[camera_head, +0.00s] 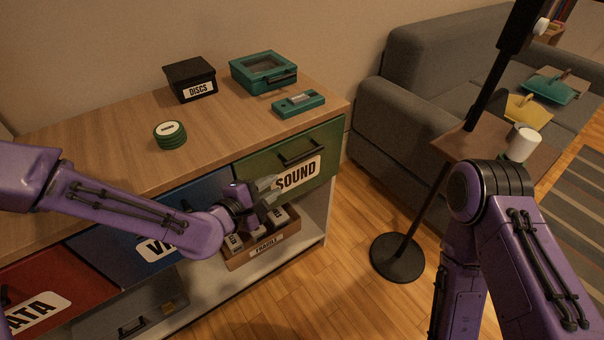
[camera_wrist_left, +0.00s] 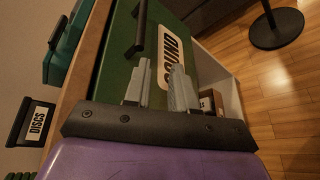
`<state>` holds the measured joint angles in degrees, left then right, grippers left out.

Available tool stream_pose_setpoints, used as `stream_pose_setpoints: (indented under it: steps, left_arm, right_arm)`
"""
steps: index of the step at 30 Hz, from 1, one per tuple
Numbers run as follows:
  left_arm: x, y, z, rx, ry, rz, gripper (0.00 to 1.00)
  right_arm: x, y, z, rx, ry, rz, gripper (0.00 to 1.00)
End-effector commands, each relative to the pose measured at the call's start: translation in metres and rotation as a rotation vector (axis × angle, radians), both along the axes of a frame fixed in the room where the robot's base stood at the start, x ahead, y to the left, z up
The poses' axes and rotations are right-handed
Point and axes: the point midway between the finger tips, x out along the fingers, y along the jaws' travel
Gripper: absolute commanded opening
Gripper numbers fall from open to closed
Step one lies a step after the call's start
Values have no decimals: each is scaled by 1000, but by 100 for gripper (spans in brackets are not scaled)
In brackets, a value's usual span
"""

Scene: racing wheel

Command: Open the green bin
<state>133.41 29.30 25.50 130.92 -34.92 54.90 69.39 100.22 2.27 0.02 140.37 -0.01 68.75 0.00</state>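The green bin (camera_head: 265,170) is a green drawer front labelled SOUND at the right end of the wooden cabinet. It looks flush with the cabinet front. Its black bar handle (camera_head: 303,152) sits near the top; the handle also shows in the left wrist view (camera_wrist_left: 139,30). My left gripper (camera_head: 270,190) is in front of the drawer, below and left of the handle and apart from it. In the left wrist view its two grey fingers (camera_wrist_left: 158,80) are apart with nothing between them. My right arm shows at the right, but its gripper is out of view.
A blue drawer (camera_head: 205,195) and a red drawer (camera_head: 40,285) are to the left. A crate (camera_head: 265,245) of several boxes stands on the shelf below the green drawer. A black stand (camera_head: 398,258) and the sofa (camera_head: 415,100) are to the right. Floor between is clear.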

Motion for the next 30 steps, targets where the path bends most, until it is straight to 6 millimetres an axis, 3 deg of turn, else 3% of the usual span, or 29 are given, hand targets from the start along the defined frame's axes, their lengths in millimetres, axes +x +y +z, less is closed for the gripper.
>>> stream_pose_setpoints:
  steps: [1,4,18,28,29,30]
  left_arm:
    - [7,-5,13,-54,-27,-6,25]
    - [16,-13,28,-97,-40,-15,25]
    - [88,-63,9,-97,-35,-12,25]
    - [94,-67,7,-97,-34,-12,25]
    - [94,-67,7,-97,-34,-12,22]
    - [94,-67,7,-97,-34,-12,9]
  right_arm:
    - [0,0,-9,0,0,0,40]
    - [0,0,-8,-1,-1,0,40]
    - [0,0,-12,0,-1,-1,40]
    - [0,0,-13,0,-1,-1,40]
    - [0,0,-13,0,-1,-1,40]
    - [0,0,-13,-1,-1,0,40]
